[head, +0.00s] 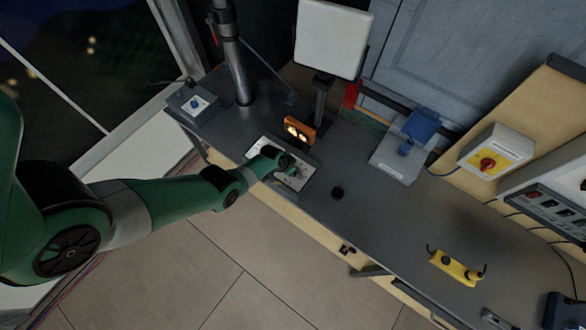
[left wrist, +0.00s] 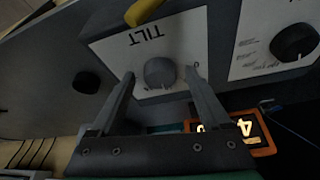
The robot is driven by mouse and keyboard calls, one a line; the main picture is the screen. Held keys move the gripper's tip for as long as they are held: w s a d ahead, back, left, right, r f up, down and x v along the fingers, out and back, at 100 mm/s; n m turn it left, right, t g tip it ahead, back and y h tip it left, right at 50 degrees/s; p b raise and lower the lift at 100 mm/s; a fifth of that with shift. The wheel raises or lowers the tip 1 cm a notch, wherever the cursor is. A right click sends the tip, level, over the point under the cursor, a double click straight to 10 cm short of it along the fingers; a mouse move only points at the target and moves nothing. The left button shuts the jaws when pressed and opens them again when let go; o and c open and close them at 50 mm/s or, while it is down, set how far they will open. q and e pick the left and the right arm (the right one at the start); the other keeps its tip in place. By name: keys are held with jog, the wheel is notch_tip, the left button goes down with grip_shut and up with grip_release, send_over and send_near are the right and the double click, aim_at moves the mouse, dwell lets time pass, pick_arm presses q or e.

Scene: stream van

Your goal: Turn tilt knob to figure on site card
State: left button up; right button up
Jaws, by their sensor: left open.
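The tilt knob (left wrist: 160,72) is a round grey knob on a white panel marked TILT (left wrist: 112,48), seen upside down in the left wrist view. My left gripper (left wrist: 160,76) is open, its fingers on either side of the knob. I cannot tell whether they touch it. In the head view my left gripper (head: 291,170) is over the control panel (head: 308,180) and hides the knob. An orange-framed lit display (head: 299,130) stands behind the panel; it also shows in the left wrist view (left wrist: 241,130), partly hidden. I cannot identify a site card. My right gripper is out of view.
A second dark knob (left wrist: 295,42) sits on a neighbouring panel. A yellow device (head: 456,267) lies farther right. A mast (head: 235,65) and a white square panel (head: 332,38) rise behind.

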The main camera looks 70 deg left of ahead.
pick_arm(q)
jog(key=shift+c, duration=0.2)
grip_shut()
